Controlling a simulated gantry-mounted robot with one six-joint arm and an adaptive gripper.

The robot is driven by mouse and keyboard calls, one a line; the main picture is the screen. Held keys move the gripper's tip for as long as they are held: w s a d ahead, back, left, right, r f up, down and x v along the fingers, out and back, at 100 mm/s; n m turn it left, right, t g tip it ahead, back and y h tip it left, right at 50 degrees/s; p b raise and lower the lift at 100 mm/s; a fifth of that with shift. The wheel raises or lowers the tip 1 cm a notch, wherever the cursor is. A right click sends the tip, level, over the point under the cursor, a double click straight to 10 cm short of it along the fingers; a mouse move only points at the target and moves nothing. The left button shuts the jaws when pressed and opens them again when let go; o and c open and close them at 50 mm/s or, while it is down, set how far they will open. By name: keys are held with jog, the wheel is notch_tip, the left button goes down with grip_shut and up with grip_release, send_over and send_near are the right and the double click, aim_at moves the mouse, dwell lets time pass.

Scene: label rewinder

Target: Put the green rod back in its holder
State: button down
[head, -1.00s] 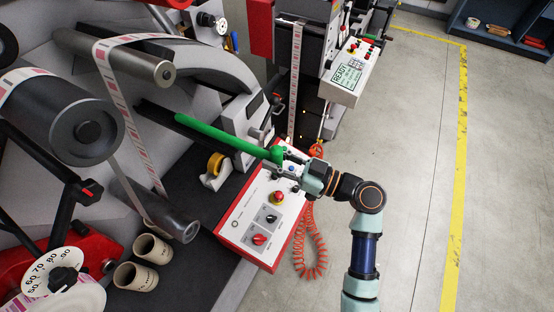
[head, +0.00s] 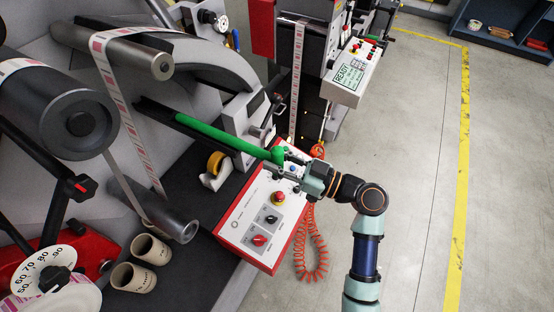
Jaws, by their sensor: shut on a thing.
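The green rod (head: 222,136) is long and slim. It slants from the upper left, by a dark bar, down to my gripper at its right end. My gripper (head: 283,160) is shut on the rod's right end, over the upper end of the control box. The rod's far end lies by a dark grooved bar (head: 150,112) on the machine; I cannot tell whether it rests in it or hovers above it. I cannot tell for sure which part is the rod's holder.
The red and white control box (head: 262,220) with knobs is below my gripper. Cardboard cores (head: 150,250) are at lower left. A coiled orange hose (head: 312,255) hangs beside the box. The floor at right is clear.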

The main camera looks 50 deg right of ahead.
jog(key=shift+f+b, duration=0.4)
jog(key=shift+b, duration=0.35)
jog(key=c, duration=0.8)
grip_release()
jog(key=v, duration=1.2)
